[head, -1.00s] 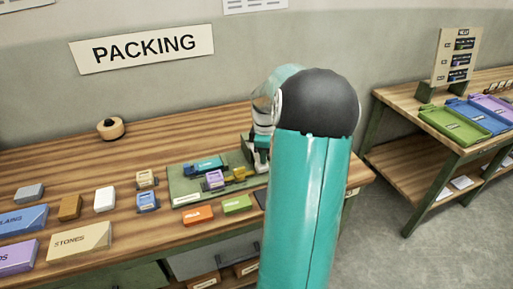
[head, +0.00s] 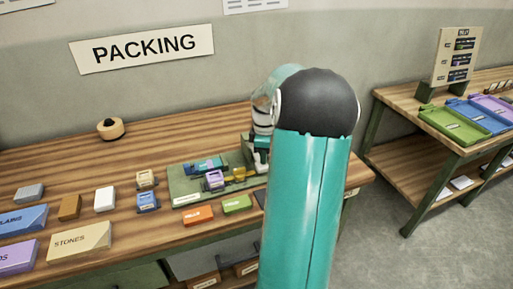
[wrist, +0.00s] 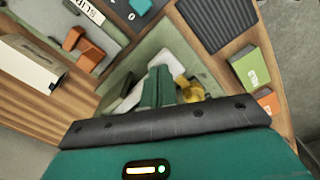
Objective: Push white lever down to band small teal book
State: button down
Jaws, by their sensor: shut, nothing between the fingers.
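The small teal book (head: 207,164) lies on the green banding station (head: 182,188). A dark or purplish strip seems to cross the book, but it is too small to be sure. A yellow part (head: 239,174) sits right of the book and also shows in the wrist view (wrist: 189,88). My gripper (wrist: 158,86) is shut and empty, with its fingers over the station. A white piece, apparently the white lever (wrist: 128,97), shows just beside the fingers. It is partly hidden by them, and I cannot tell whether they touch. My arm covers the station's right side in the head view.
A purple block (head: 214,180) sits at the station's front. Orange (head: 198,215) and green (head: 237,203) boxes lie before it. Several small boxes and labelled blocks fill the table's left. A wooden round holder (head: 110,128) stands at the back, with bare wood around it.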

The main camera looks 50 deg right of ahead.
notch_tip(320, 180, up, 8)
jog(key=shift+r, duration=0.2)
dwell(0.8)
dwell(0.4)
jog(key=w+a+r+m+t+h, duration=0.1)
jog(key=a+r, duration=0.2)
jog(key=a, duration=0.8)
jog(key=w+a+r+m+t+h, duration=0.15)
jog(key=a+r, duration=0.25)
jog(key=a, duration=0.8)
jog(key=s+a+m+t+y, duration=0.1)
jog(key=s+a, duration=0.4)
jog(key=a, duration=0.4)
jog(key=s+a+f+m+t+y, duration=0.1)
jog(key=s+a+m+t, duration=0.1)
jog(key=s+a, duration=0.3)
jog(key=a, duration=0.4)
jog(key=shift+a+f, duration=0.15)
jog(key=shift+a, duration=0.05)
